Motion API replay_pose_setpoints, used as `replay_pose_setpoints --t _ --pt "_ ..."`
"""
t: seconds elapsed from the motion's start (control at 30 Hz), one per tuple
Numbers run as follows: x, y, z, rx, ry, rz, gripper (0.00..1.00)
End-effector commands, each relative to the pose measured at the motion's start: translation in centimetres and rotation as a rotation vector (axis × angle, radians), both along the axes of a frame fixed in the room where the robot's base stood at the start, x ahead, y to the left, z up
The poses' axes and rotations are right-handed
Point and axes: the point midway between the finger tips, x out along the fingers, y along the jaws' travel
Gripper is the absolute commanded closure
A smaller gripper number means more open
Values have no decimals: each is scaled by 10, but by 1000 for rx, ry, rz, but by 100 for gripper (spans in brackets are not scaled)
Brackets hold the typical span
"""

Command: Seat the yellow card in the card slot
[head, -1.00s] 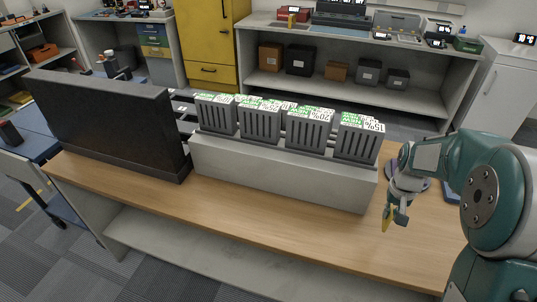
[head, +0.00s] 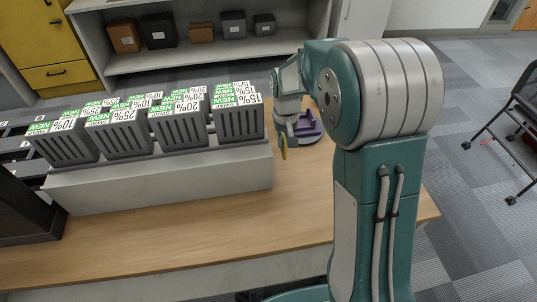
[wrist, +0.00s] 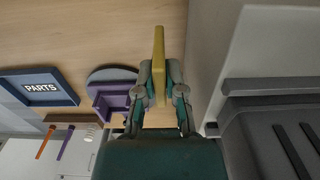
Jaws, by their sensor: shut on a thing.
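My gripper (head: 285,130) is shut on the yellow card (head: 284,149), which points down above the wooden table, right of the grey bins. In the wrist view the card (wrist: 159,58) stands edge-on between the fingers (wrist: 159,76). A purple holder (head: 306,127) on a round grey base (head: 314,137) sits on the table just right of the gripper and card. It also shows in the wrist view (wrist: 113,98), left of the fingers, apart from the card. It may be the card slot, but no slot opening is clear.
Several grey slatted bins (head: 239,122) with price labels stand on a pale raised block (head: 165,186), close beside the gripper. A tray marked PARTS (wrist: 40,88) lies beyond the holder in the wrist view. The table front (head: 200,240) is clear.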

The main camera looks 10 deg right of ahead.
Motion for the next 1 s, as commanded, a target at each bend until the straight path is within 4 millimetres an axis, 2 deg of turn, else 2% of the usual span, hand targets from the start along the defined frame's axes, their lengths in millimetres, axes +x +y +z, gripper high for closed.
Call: replay_pose_setpoints --t 0.03,0.1,0.37,0.5,0.87,0.9,0.93,1.0 --pt "-1 0 -12 0 5 0 100" --pt "-1 0 -24 0 4 0 100" --pt "-1 0 -48 0 2 0 100" --pt "-1 0 -69 0 3 0 100" --pt "0 0 -76 0 0 0 100" --pt "0 0 -75 0 0 0 69" --pt "0 0 -75 0 0 0 56" --pt "0 0 -75 0 0 0 53"
